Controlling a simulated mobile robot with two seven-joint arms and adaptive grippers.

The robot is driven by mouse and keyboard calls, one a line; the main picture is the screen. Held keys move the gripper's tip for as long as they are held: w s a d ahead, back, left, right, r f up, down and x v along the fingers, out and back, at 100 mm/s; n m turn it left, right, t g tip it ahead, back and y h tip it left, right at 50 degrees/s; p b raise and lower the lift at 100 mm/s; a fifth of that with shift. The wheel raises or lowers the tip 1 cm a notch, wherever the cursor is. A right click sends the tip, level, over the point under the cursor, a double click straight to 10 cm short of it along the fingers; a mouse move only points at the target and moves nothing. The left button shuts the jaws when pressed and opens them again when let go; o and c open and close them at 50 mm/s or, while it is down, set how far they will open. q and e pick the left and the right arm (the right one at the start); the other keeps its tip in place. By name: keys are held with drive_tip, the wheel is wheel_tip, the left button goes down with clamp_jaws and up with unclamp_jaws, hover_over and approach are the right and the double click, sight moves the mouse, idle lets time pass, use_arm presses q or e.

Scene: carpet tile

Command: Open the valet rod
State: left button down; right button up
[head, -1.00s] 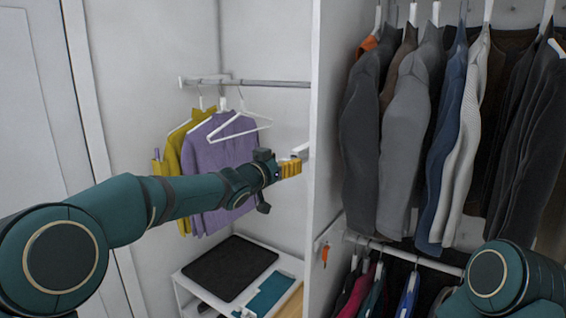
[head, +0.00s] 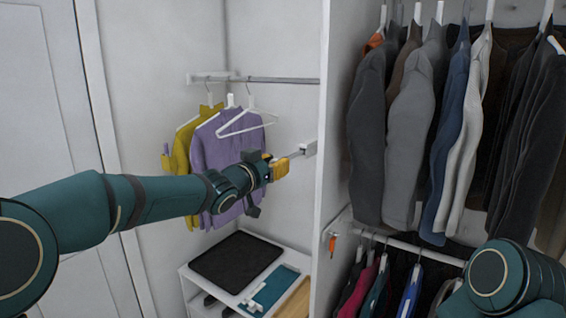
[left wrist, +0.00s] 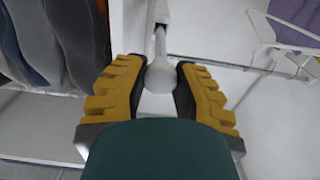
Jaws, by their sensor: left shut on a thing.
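The valet rod is a thin metal rod (head: 295,156) that comes out of a small white bracket (head: 308,149) on the white divider panel. In the left wrist view the rod (left wrist: 160,42) ends in a rounded pale knob (left wrist: 160,76) between my yellow finger pads. My left gripper (head: 281,168) is shut on the knob; in the left wrist view its two fingers (left wrist: 159,88) stand on either side of it. A short length of rod shows between bracket and gripper. My right gripper is out of view; only part of my right arm shows at lower right.
A white hanger (head: 245,123) and purple (head: 215,150) and yellow (head: 181,150) clothes hang on a rail behind my left arm. A low shelf unit with a black tray (head: 235,259) stands below. The divider panel (head: 335,110) borders hanging jackets at right.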

use_arm(q)
drive_tip(key=v, duration=1.3)
drive_tip(key=c, duration=0.7)
unclamp_jaws()
drive_tip(key=shift+s+a, duration=0.1)
drive_tip(key=v, duration=1.1)
drive_tip(key=shift+s+a, duration=0.2)
drive_tip(key=shift+s, duration=0.15)
